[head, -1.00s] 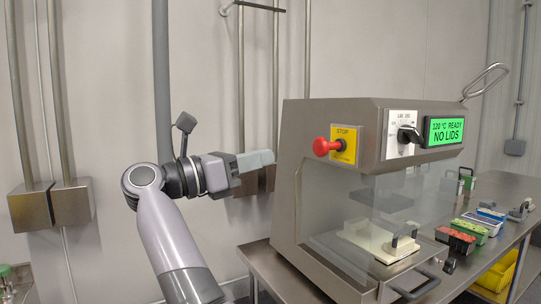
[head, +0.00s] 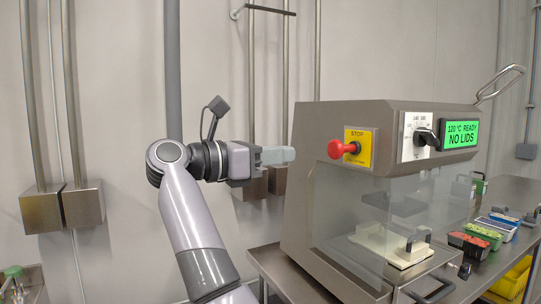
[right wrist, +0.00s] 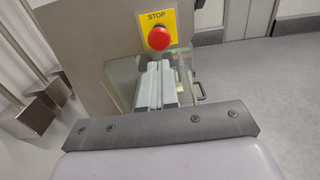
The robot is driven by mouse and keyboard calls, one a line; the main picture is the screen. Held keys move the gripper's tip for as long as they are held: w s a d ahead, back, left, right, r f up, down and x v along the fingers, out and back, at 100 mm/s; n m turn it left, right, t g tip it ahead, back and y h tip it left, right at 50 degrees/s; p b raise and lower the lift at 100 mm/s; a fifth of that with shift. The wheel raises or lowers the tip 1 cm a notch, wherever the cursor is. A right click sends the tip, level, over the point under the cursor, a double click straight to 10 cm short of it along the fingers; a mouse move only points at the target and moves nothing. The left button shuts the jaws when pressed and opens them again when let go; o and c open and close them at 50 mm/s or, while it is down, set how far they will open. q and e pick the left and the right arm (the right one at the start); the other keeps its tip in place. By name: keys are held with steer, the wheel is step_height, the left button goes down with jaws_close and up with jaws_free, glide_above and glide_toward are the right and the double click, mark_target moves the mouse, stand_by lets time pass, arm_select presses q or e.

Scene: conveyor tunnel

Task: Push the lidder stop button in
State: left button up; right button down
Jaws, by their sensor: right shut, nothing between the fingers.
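The lidder (head: 320,212) is a steel box machine with a clear front guard, standing on a steel table. Its stop button (head: 343,149) is a red mushroom head on a yellow STOP plate (head: 359,157), sticking out toward the left. The red button (right wrist: 159,38) also shows in the right wrist view, just beyond the fingertips. My right gripper (head: 290,154) is shut and empty, pointing right at about the button's height. In the head view a gap separates its tips from the button. My left gripper is not in view.
A black dial (head: 426,138) and a green display (head: 461,134) reading "120 °C READY NO LIDS" are right of the button. Several filled trays (head: 468,244) lie on the table at right. Wall pipes stand behind my arm.

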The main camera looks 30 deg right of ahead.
mark_target(333, 149)
steer(key=d, duration=0.6)
steer(key=s+d, duration=0.1)
steer(key=d, duration=0.2)
steer(key=shift+d+p, duration=0.1)
steer(key=shift+p, duration=0.25)
steer(key=shift+d, duration=0.1)
steer(key=shift+s+d, duration=0.1)
steer(key=shift+d, duration=0.8)
